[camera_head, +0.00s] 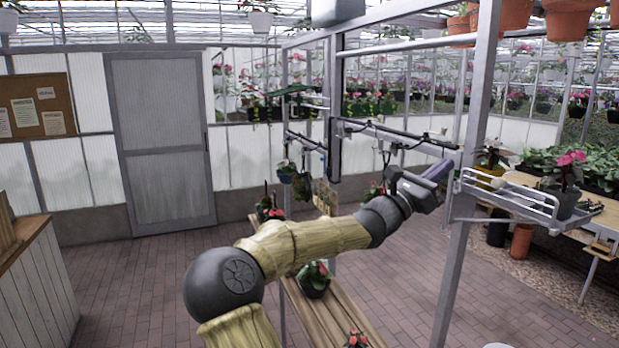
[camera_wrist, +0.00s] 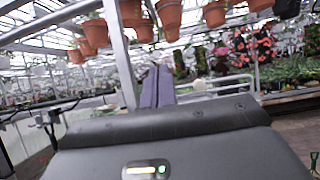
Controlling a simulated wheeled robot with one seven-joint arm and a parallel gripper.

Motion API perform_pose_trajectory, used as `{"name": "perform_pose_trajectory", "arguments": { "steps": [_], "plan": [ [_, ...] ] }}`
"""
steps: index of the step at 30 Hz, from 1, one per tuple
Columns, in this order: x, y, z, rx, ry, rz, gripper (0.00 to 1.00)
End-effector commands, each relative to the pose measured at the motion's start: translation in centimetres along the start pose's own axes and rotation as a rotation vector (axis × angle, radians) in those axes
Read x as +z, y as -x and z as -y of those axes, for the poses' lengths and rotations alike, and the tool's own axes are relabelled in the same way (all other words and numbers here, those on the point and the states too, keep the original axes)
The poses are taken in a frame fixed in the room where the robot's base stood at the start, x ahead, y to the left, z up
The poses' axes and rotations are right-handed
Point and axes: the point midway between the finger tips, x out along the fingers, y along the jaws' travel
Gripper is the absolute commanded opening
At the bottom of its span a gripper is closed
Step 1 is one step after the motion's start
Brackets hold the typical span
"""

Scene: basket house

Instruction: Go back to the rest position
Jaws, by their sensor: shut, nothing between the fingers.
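My gripper (camera_head: 441,169) is at the end of my arm, which reaches up and right across the head view. Its purple fingers are shut and empty, beside the metal post (camera_head: 468,180) and close to the white wire basket shelf (camera_head: 508,196). I cannot tell whether they touch the post. In the wrist view the shut fingers (camera_wrist: 157,86) point toward the hanging pots, with the white rail (camera_wrist: 215,84) just to their right.
A wooden bench (camera_head: 335,305) with small plants stands below my arm. Terracotta pots (camera_head: 570,20) hang overhead. A table (camera_head: 590,222) with plants is at right. Brick floor (camera_head: 140,285) is clear at left.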

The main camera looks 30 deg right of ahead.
Motion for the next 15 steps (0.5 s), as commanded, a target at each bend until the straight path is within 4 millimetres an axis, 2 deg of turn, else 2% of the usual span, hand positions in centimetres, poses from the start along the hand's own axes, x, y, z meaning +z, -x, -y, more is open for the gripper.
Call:
{"name": "perform_pose_trajectory", "arguments": {
  "steps": [5, 8, 11, 14, 15],
  "plan": [
    [-0.1, 0.0, 0.0, -0.001, -0.002, -0.003, 0.0],
    [-1.4, 0.2, 0.4, -0.012, -0.028, -0.042, 0.0],
    [-4.5, 1.1, 1.1, -0.042, -0.096, -0.142, 0.0],
    [-9.3, 3.1, 2.1, -0.097, -0.205, -0.3, 0.0],
    [-11.4, 4.3, 2.4, -0.124, -0.256, -0.373, 0.0]
  ]
}}
